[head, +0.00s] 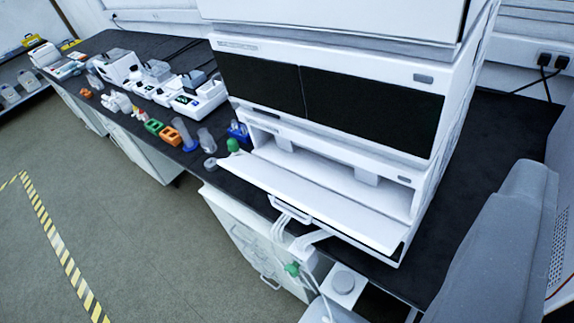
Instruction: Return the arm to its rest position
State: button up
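My gripper (297,231) is at the bottom centre of the head view, its two pale fingers spread apart with a gap between them. I see nothing held between the fingers. The lower bay of the stack stands open above the panel.
The dark bench (98,42) runs to the far left. It carries several small instruments, an orange rack (168,136), a green rack (153,127) and a blue rack (238,131). A green-capped bottle (233,146) stands beside the open bay. The floor (110,215) at left is clear, with striped tape.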

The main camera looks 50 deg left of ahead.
jog(key=shift+s+a+r, duration=0.2)
jog(key=shift+s+r, duration=0.05)
jog(key=shift+r, duration=0.1)
jog(key=shift+r, duration=0.1)
notch_tip(320, 180, up, 4)
jog(key=p, duration=0.4)
jog(key=shift+f, duration=0.3)
jog(key=shift+c, duration=0.3)
